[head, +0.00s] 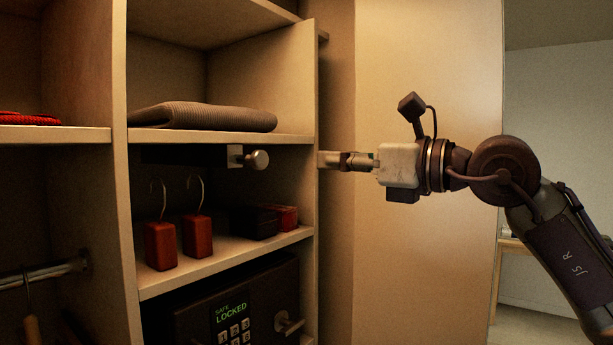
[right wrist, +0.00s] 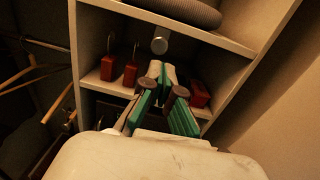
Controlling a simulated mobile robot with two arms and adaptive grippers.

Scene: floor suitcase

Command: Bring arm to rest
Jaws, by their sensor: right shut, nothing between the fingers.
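My right arm (head: 505,170) reaches in from the right in the head view, roughly level at the wrist. My right gripper (head: 330,160) points left, its tips at the right upright of the shelf unit, near the shelf with the folded cloth. Whether it touches the upright cannot be told. In the right wrist view the gripper's green-padded fingers (right wrist: 160,76) come together at the tips, with nothing held, and point toward the shelves. My left gripper is not in view.
The shelf unit (head: 222,139) holds a folded grey-brown cloth (head: 205,117), two red blocks with hooks (head: 161,245), and dark and red boxes (head: 284,216). A round metal knob (head: 258,160) sticks out under the cloth's shelf. A locked safe (head: 232,308) is below. A pale door panel (head: 430,260) stands behind my arm.

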